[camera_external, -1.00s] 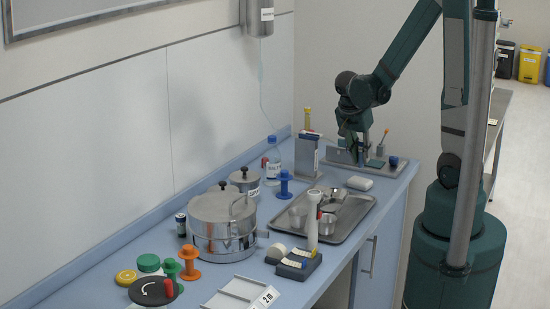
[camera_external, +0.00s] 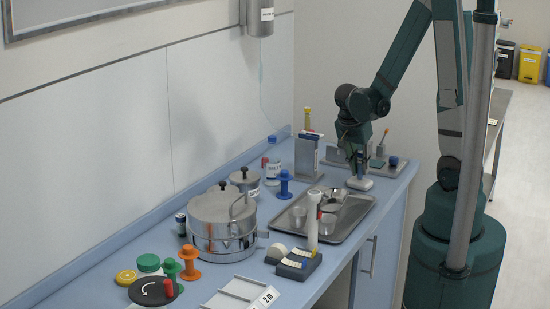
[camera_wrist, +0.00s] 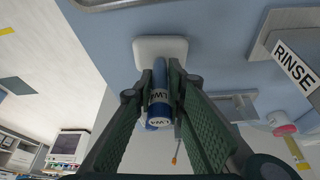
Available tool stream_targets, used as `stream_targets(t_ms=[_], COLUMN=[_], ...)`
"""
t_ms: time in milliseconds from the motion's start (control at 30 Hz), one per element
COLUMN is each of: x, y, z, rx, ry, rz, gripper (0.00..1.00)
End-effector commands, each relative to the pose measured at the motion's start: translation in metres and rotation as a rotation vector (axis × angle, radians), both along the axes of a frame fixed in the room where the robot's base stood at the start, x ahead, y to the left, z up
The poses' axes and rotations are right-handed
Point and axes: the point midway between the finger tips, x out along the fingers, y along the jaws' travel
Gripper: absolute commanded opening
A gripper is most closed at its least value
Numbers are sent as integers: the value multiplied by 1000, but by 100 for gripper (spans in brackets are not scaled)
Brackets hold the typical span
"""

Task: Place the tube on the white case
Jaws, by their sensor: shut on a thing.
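My gripper (camera_external: 359,174) is shut on a blue tube (camera_wrist: 159,82) with LWA lettering, which lies between the two green fingers in the wrist view. The white case (camera_external: 358,184) is a small rounded block on the blue counter, directly below my fingertips in the external view. In the wrist view the white case (camera_wrist: 160,47) is just beyond the tube's far end, which overlaps its near edge. I cannot tell whether the tube touches the case. In the external view the fingers mostly hide the tube.
A metal tray (camera_external: 345,228) with cups lies in front of the case. The counter's right edge is close.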

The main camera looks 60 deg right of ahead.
Motion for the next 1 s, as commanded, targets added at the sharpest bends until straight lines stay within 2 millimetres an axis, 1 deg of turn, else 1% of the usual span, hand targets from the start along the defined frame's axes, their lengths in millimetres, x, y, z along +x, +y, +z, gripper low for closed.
stream_targets(t_ms=[267,300,367,400,767,1000], x=[0,0,0,0,0,0], y=[0,0,0,0,0,2], z=[-4,-3,-3,-3,-2,4], rx=[0,0,0,0,0,0], ry=[0,0,0,0,0,0], rz=[0,0,0,0,0,0], gripper=[4,19,27,29,29,29])
